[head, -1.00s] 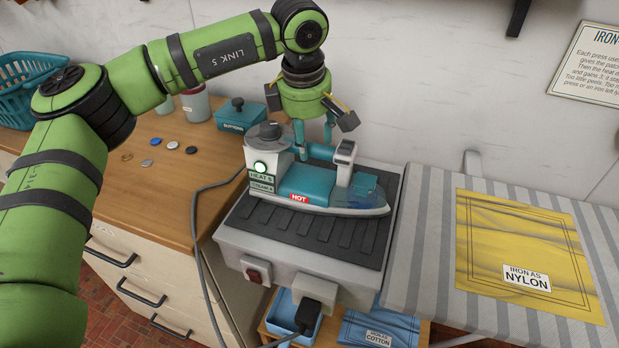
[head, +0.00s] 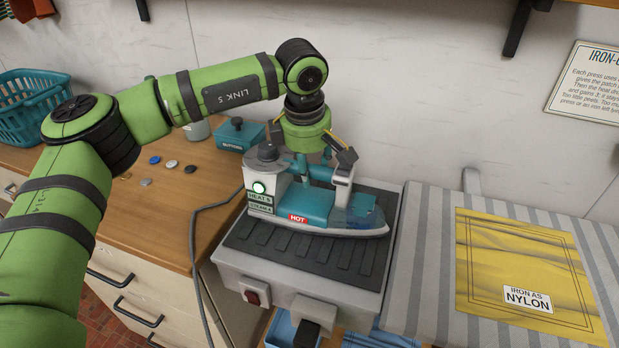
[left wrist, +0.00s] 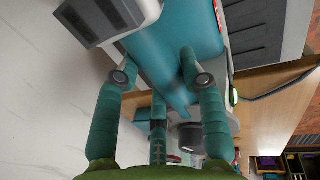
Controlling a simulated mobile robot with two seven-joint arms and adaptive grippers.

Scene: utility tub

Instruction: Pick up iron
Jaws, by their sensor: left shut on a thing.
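The iron (head: 318,212) is teal and white, with a green light, a heat label and a red HOT label. It sits on the dark ribbed pad of the grey stand (head: 265,262), its nose toward the right. My left gripper (head: 312,165) comes down from above and is shut on the iron's handle. In the left wrist view, the gripper's teal fingers (left wrist: 160,80) lie on both sides of the teal handle (left wrist: 170,50). I cannot tell in the head view whether the iron's sole touches the pad. My right gripper is not in view.
A striped ironing board (head: 420,260) with a yellow nylon cloth (head: 515,255) stands at the right. A grey cord (head: 192,250) runs from the iron down the left of the stand. A teal button box (head: 240,135), loose buttons and a teal basket (head: 35,105) are on the wooden counter (head: 150,215).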

